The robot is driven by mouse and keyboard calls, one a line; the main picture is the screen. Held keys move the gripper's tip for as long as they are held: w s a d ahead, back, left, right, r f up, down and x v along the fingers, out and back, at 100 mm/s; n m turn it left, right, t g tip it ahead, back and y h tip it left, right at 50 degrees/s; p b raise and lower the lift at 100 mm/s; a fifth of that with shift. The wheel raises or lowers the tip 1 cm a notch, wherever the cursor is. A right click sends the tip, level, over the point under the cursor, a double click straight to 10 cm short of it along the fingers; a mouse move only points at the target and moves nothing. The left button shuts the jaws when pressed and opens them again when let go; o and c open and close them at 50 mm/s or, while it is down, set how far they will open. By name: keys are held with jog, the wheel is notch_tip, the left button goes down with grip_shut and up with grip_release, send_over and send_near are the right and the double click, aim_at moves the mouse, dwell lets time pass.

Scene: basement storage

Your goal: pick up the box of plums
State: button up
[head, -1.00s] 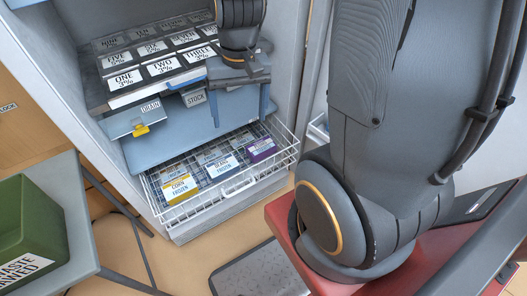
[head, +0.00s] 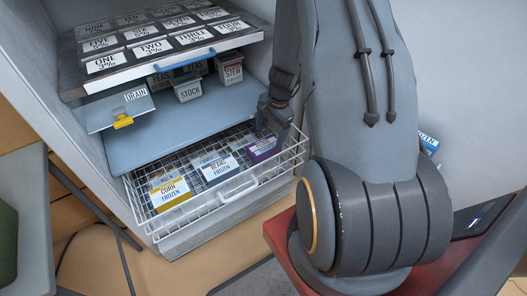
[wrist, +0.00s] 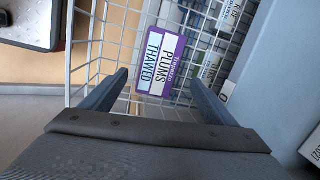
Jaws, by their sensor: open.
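The box of plums is a purple box with a white label (wrist: 161,62) that reads "PLUMS THAWED" in the wrist view. It lies at the right end of the white wire basket (head: 222,197), and also shows in the head view (head: 264,149). My gripper (head: 274,115) is above that end of the basket. In the wrist view its two blue fingers (wrist: 160,92) are spread apart with nothing between them. The box lies ahead of the fingertips, between their lines, and no contact shows.
Boxes of corn (head: 171,194) and another frozen food (head: 219,169) lie left of the plums. The basket's wire rim surrounds the boxes.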

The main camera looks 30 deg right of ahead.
aim_at(265, 146)
jog(key=f, duration=0.2)
jog(key=a+f+b, duration=0.1)
jog(key=f, duration=0.3)
jog(key=shift+a+f+b, duration=0.1)
jog(key=shift+a+b, duration=0.2)
jog(key=shift+b, duration=0.1)
jog(key=c, duration=1.3)
